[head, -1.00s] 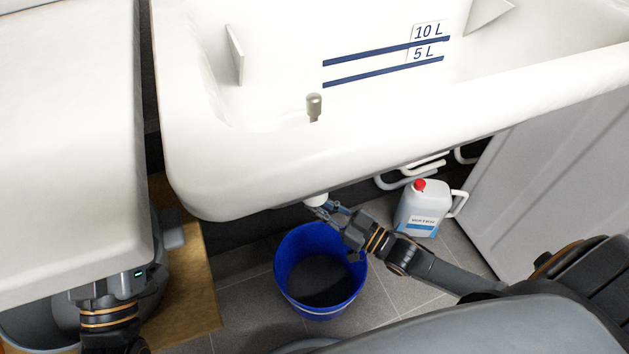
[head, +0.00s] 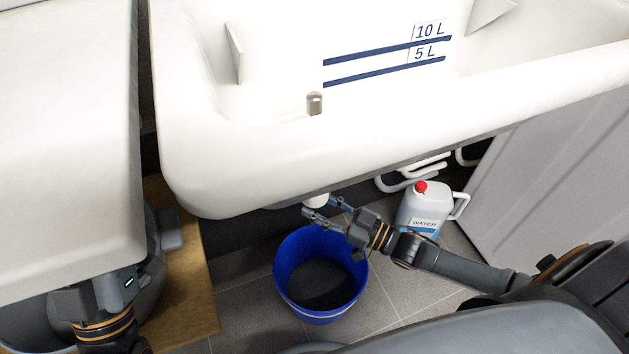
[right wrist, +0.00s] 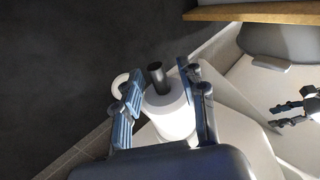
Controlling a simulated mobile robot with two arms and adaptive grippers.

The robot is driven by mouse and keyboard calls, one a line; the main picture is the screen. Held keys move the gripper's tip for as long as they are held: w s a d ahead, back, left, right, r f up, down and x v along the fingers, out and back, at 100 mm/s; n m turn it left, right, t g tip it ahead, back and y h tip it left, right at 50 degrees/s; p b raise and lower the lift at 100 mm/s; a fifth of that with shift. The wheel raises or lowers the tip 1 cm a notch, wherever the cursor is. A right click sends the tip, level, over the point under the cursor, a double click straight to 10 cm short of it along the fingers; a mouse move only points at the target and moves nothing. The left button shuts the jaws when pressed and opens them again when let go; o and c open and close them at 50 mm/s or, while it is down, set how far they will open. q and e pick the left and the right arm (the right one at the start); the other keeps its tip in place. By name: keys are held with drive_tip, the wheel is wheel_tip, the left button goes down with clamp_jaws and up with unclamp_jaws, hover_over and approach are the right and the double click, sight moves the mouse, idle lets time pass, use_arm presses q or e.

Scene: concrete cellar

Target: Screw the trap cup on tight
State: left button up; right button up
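The white trap cup (head: 317,200) shows just below the basin's front edge; its upper part is hidden by the basin. In the right wrist view it is a white cylinder (right wrist: 172,115) with a grey pipe at its far end. My right gripper (head: 331,209) is open, with its fingers on either side of the cup. In the wrist view a gap shows between the left finger and the cup; the right finger is close beside it, contact unclear. My left gripper's fingers are hidden in the head view but show apart and empty in the right wrist view (right wrist: 288,114).
A blue bucket (head: 284,268) stands on the tiled floor below the cup. A white water canister (head: 420,206) with a red cap stands to its right. The white basin (head: 250,170) overhangs the work area. A wooden board (head: 196,290) is at left.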

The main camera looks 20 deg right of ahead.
drive_tip(key=v, duration=1.2)
